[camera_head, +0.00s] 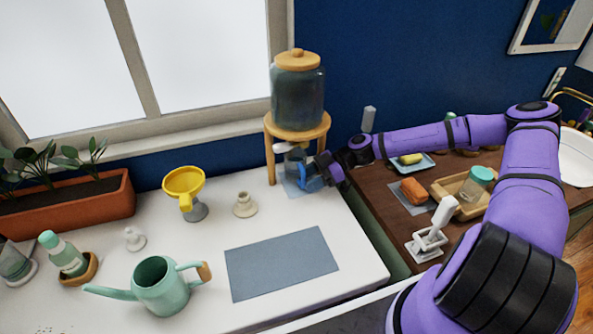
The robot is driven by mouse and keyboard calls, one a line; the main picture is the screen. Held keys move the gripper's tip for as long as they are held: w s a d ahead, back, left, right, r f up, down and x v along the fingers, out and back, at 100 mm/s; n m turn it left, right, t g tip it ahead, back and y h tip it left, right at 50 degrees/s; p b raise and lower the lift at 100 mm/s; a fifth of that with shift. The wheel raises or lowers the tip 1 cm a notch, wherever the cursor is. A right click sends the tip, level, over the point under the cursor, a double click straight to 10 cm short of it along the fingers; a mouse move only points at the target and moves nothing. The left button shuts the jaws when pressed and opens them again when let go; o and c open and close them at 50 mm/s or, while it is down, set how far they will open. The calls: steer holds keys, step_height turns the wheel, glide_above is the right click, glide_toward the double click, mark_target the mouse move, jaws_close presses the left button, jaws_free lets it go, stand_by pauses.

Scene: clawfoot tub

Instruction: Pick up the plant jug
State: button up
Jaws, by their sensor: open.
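A teal watering can (163,290) with a long spout to the left and a wood-tipped handle to the right stands upright at the front left of the white counter. A small grey-blue vessel (293,157), perhaps a jug, stands under the wooden stand of the glass dispenser, partly hidden by the stand and my gripper. No label shows which one is the plant jug. My gripper (308,176), with blue fingers, is open at the right of the small vessel, close to it. I cannot tell whether they touch. The watering can is well to the gripper's left.
The glass dispenser (298,97) rises above my gripper on its three-legged stand (312,132). A yellow funnel (184,184), a planter (65,208) and a bottle (62,254) stand left. A flat grey mat (281,264) lies clear at front. A brown counter (395,232) holds several items.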

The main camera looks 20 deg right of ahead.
mark_target(303, 173)
jaws_close()
steer(key=shift+r, duration=0.8)
step_height(303, 173, up, 2)
steer(key=shift+s+r, duration=0.1)
steer(key=s, duration=0.5)
steer(key=s+a, duration=0.1)
steer(key=s, duration=0.4)
steer(key=s+r, duration=0.1)
steer(key=s, duration=0.4)
steer(key=shift+s+a+r, duration=0.1)
steer(key=shift+s+a, duration=0.05)
steer(key=shift+s, duration=0.25)
